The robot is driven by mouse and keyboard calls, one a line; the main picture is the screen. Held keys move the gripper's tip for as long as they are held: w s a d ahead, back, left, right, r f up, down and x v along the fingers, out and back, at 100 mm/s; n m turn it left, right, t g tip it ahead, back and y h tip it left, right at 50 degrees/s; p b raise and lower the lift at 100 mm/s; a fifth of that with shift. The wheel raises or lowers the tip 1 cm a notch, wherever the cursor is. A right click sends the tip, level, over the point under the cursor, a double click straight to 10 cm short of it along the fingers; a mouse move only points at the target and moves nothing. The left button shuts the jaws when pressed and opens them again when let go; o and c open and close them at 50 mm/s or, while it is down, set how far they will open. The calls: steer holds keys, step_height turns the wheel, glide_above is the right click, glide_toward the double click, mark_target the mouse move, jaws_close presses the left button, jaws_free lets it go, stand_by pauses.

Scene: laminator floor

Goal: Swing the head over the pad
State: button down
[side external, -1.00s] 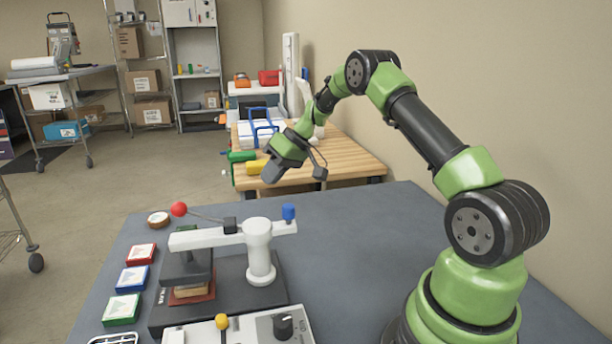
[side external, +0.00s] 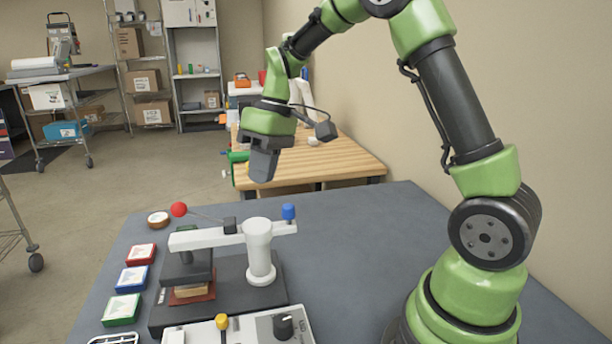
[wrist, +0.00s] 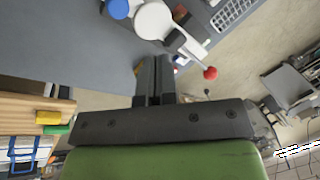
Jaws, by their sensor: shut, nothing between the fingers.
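The press's white swing head (side external: 205,236) reaches left from a white post (side external: 259,250). Its dark upper plate (side external: 187,266) is over the pad (side external: 191,292), a reddish-brown stack on the dark base (side external: 240,285). A red ball (side external: 179,209) tips a thin lever at the head's left, and a blue knob (side external: 289,212) stands on its right end. My gripper (side external: 262,168) is shut and empty, pointing down in the air above and beyond the press. In the wrist view, my gripper's fingers (wrist: 154,82) are together, with the red ball (wrist: 211,73) and blue knob (wrist: 119,8) past them.
Red (side external: 140,254), blue (side external: 133,279) and green (side external: 122,309) framed tiles lie left of the press. A control box (side external: 285,325) with a yellow knob and black dial is in front. The bench (side external: 370,240) right of the post is clear. A wooden table (side external: 335,158) stands behind.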

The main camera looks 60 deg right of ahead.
steer(key=s+a+r+m+t, duration=0.3)
steer(key=s+r, duration=0.1)
steer(key=s, duration=0.5)
steer(key=s+a+r+m+t+h, duration=0.1)
steer(key=s+a+r+m+t, duration=0.1)
steer(key=s, duration=0.7)
step_height(320, 180, up, 3)
steer(key=shift+a+f+m+t+h, duration=0.1)
steer(key=shift+a+m+t+h, duration=0.3)
steer(key=shift+t, duration=0.3)
